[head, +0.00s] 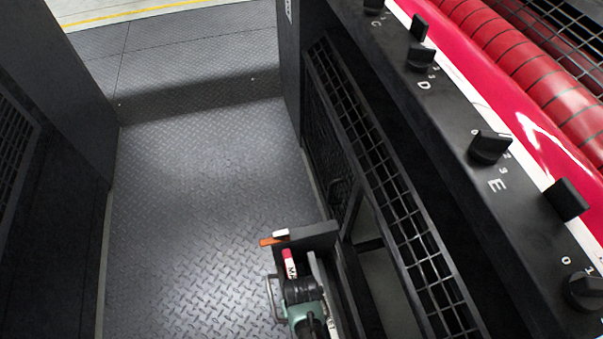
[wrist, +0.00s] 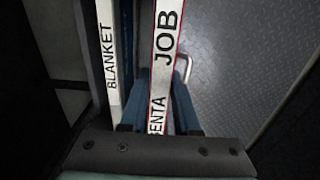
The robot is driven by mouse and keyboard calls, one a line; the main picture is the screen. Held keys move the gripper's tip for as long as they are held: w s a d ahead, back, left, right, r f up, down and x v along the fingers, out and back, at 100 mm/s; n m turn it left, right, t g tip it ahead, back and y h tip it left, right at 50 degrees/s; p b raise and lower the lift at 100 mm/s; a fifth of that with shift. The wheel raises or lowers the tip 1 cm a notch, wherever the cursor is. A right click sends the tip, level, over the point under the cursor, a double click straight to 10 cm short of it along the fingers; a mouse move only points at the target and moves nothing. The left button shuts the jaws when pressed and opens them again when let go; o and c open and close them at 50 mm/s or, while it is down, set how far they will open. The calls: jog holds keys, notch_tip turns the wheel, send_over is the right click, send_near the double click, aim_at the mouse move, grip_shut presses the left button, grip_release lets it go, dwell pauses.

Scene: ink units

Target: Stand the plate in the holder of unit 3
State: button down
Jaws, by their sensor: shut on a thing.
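The plate (wrist: 163,60) shows in the wrist view as a narrow, upright white strip edged in red, with "JOB" and "ENTA" readable. My gripper (wrist: 158,112) has its blue fingers shut on either side of this strip. In the head view, my gripper (head: 303,289) is low beside the press, and the plate's white edge with a pink end (head: 289,262) runs forward from it. A second white strip marked "BLANKET" (wrist: 109,65) stands left of the plate, apart from it. A dark block (head: 312,236) lies past the plate's end; I cannot tell whether it belongs to a holder.
A metal guard grille (head: 385,190) and the press's control panel (head: 470,165) with several knobs rise at the right. A dark cabinet (head: 55,120) stands at the left. The treadplate floor (head: 195,190) between is clear. A pale handle (wrist: 186,68) is close right of the plate.

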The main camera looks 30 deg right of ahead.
jog(key=shift+f, duration=0.1)
jog(key=c, duration=0.6)
grip_release()
jog(key=shift+o, duration=0.2)
notch_tip(320, 180, up, 13)
jog(key=p, duration=0.5)
notch_tip(320, 180, up, 5)
jog(key=p, duration=0.6)
